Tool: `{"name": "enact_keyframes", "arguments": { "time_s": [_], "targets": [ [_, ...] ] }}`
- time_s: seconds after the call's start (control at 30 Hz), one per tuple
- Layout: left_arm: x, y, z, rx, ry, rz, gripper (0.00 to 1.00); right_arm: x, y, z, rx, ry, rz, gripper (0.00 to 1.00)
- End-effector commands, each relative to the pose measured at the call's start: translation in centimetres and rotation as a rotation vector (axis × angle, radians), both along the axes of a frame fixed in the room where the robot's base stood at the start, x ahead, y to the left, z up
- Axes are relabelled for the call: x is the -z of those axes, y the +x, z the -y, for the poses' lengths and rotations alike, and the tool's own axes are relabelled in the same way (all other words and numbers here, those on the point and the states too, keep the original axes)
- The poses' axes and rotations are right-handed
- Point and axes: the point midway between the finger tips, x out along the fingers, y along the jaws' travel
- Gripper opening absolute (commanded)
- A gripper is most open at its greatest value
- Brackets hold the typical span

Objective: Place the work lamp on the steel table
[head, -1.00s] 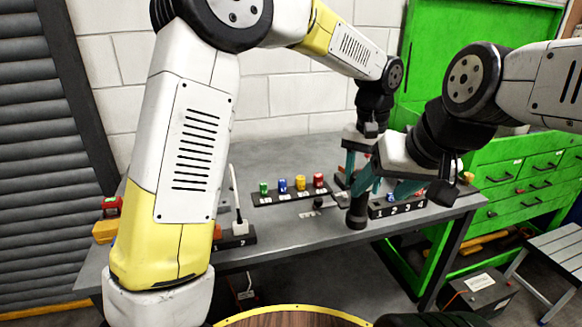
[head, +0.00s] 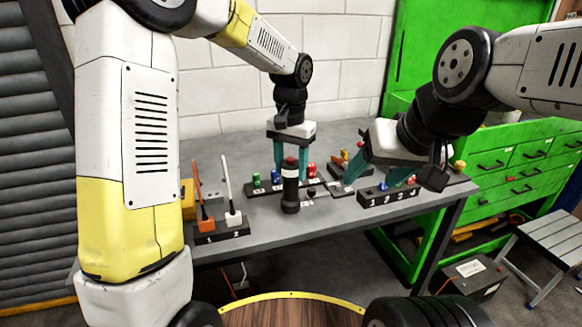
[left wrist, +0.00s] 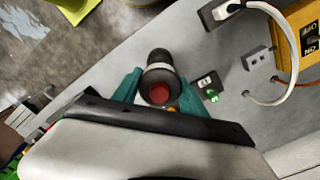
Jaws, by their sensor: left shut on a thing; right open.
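The work lamp, a dark cylinder with a pale band and a red top (head: 290,190), is upright near the front edge of the grey steel table (head: 225,152). My left gripper (head: 290,165) is shut on its upper part from above. The lamp also shows between the teal fingers in the left wrist view (left wrist: 159,72). I cannot tell whether its base touches the table or hangs just above it. My right gripper (head: 371,184) is open, over the numbered black block at the table's right.
Left of the lamp stands a numbered holder (head: 218,232) with orange and white corded plugs. Behind the lamp is a dark strip with small coloured pieces (head: 256,181). The numbered block (head: 388,197) is to the right. A green cabinet (head: 500,165) stands at the far right.

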Motion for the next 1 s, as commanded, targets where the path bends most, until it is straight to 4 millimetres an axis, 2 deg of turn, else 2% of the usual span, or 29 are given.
{"name": "enact_keyframes", "arguments": {
  "time_s": [0.13, 0.47, 0.5, 0.6, 1.0],
  "targets": [
    [2.1, 0.0, 0.0, 0.001, 0.000, -0.001, 0.00, 0.0, 0.0, 0.0, 0.000, 0.000, 0.000, 0.65],
    [2.4, 0.0, 0.0, 0.000, 0.000, 0.000, 0.00, 0.0, 0.0, 0.0, 0.000, 0.000, 0.000, 0.65],
    [2.5, 0.0, 0.0, 0.000, 0.000, -0.001, 0.52, 0.0, 0.0, 0.0, 0.000, 0.000, 0.000, 0.65],
    [2.5, 0.0, 0.0, 0.000, 0.000, -0.001, 0.71, 0.0, 0.0, 0.0, 0.000, 0.000, 0.000, 0.65],
    [1.9, 0.0, 0.0, -0.001, 0.000, 0.002, 0.72, 0.0, 0.0, 0.0, 0.000, 0.000, 0.000, 0.65]
  ]
}}
